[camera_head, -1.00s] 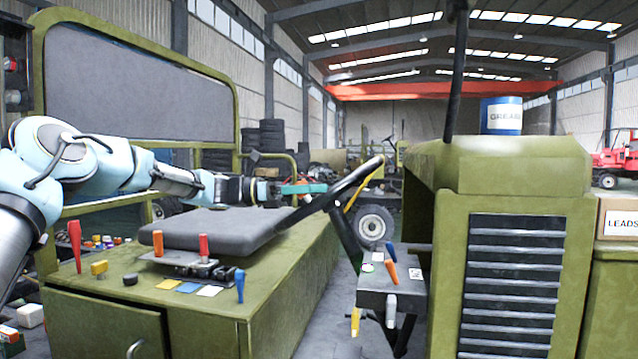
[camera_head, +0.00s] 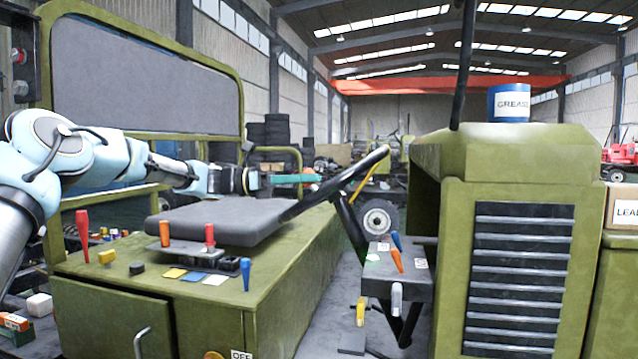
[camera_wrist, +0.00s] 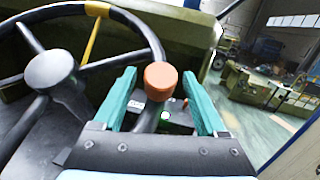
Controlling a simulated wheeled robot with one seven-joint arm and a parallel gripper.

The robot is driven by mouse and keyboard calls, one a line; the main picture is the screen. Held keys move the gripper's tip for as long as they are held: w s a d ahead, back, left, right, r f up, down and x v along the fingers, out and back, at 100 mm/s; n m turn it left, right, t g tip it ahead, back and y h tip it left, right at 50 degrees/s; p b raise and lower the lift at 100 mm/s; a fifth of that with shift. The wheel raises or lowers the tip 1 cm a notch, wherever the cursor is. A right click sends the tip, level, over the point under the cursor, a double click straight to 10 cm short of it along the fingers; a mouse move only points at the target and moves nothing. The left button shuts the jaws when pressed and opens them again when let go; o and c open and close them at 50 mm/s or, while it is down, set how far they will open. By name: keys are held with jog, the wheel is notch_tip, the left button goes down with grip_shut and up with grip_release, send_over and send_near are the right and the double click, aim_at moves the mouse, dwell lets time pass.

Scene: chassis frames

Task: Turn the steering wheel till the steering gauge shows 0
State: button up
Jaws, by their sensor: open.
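The black steering wheel (camera_head: 335,188) stands tilted between the seat and the green hood. In the wrist view its rim (camera_wrist: 150,38) and grey hub (camera_wrist: 52,70) show, with a yellow band (camera_wrist: 96,22) on the rim. A round orange-brown knob (camera_wrist: 161,78) stands at the rim. My gripper (camera_head: 310,178) is at the wheel's left side in the head view. In the wrist view my open gripper (camera_wrist: 158,88) has one teal finger on each side of the knob, with gaps showing. I cannot make out the steering gauge or its reading.
A dark seat (camera_head: 215,220) lies below my arm, on a green body with coloured levers (camera_head: 245,272). A control box with levers (camera_head: 398,280) is right of the wheel. The green hood (camera_head: 510,160) carries a grease can (camera_head: 508,102).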

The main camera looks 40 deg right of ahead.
jog(key=b+v, duration=0.1)
jog(key=v, duration=0.6)
jog(key=shift+w+a+b, duration=0.2)
jog(key=shift+b, duration=0.2)
